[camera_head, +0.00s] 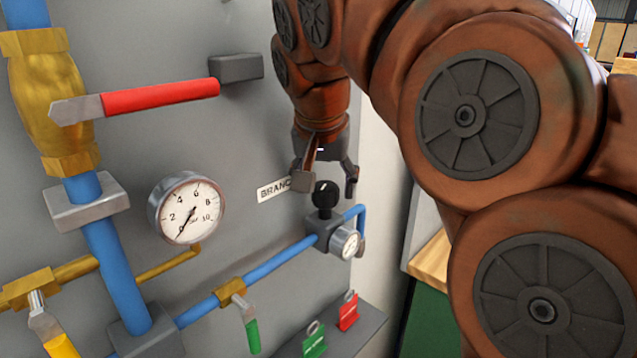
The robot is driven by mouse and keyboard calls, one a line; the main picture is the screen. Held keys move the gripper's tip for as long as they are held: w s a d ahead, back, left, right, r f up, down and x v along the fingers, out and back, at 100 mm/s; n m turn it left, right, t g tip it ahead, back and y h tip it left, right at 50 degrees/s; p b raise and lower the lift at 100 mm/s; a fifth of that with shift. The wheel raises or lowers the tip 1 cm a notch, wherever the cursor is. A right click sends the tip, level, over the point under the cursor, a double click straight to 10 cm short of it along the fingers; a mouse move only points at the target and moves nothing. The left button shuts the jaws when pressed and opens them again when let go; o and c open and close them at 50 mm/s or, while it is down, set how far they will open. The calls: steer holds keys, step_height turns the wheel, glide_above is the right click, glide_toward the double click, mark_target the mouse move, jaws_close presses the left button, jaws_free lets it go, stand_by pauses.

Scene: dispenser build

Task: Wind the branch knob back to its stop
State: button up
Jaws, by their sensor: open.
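The branch knob (325,194) is a black round knob on top of a grey block (323,225) at the end of a blue pipe. My gripper (328,188) points down over the knob with its fingers apart, one to the left and one to the right of the knob. I cannot tell whether a finger touches it. A small gauge (346,243) sits on the front of the block. The "BRANC…" label (274,189) on the panel is partly hidden by the left finger.
A large gauge (186,208) and a red-handled valve (160,96) are on the panel to the left. A green-handled valve (247,322) sits on the blue branch pipe. Red (348,312) and green (315,342) tags stand on a grey ledge below. My arm fills the right side.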

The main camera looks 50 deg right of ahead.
steer(key=shift+w+d+f, duration=0.1)
steer(key=shift+d+f, duration=0.05)
steer(key=shift+f, duration=0.45)
steer(key=shift+c, duration=0.2)
steer(key=c, duration=1.1)
